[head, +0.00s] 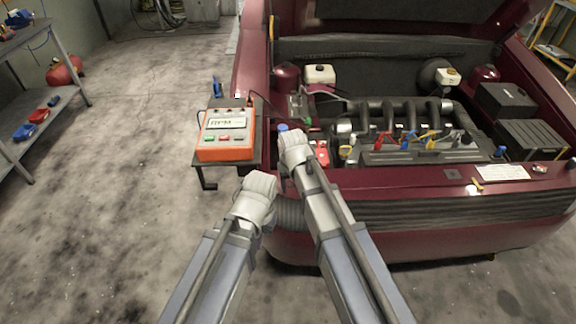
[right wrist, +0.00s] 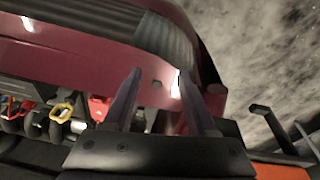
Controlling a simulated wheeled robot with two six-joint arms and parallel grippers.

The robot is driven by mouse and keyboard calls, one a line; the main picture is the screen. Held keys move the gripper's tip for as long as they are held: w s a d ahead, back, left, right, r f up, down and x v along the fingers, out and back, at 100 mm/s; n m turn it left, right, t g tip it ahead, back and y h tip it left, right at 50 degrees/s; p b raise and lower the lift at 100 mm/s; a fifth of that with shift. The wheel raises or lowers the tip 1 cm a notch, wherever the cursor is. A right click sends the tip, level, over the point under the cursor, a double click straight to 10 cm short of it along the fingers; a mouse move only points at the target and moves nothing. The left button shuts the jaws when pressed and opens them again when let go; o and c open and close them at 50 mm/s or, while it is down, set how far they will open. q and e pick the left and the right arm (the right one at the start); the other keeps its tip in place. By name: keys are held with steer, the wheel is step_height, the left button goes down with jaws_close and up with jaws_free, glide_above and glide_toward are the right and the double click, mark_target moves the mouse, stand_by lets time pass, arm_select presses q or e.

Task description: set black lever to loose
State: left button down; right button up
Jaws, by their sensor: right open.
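A small black lever-like piece (head: 466,138) stands at the right end of a row of coloured ones on the dark engine cover (head: 400,155). Its setting is too small to read. My right gripper (right wrist: 158,76) is open and empty in the right wrist view, its two fingers apart over the car's dark red front edge. In the head view my right wrist hides most of that gripper; it is near the left front corner of the engine bay, well left of the black piece. My left arm ends low in front of the car, and its fingers do not show.
An orange meter (head: 225,135) sits on a small shelf (head: 197,172) left of the bay. Red, blue and yellow pieces (head: 408,139) stand near the black one. The raised hood (head: 420,15) overhangs the back. A shelf unit (head: 50,60) stands far left; the floor between is clear.

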steer(key=w+d+m+t+b, duration=0.1)
steer(key=w+t, duration=0.1)
steer(key=w, duration=1.3)
steer(key=shift+w+d+f+m, duration=0.2)
steer(key=shift+d+m, duration=0.1)
steer(key=shift+m, duration=0.1)
steer(key=shift+f, duration=0.1)
steer(key=b+x, duration=0.7)
steer(key=shift+w+a+f, duration=0.1)
steer(key=shift+f, duration=0.15)
jaws_close()
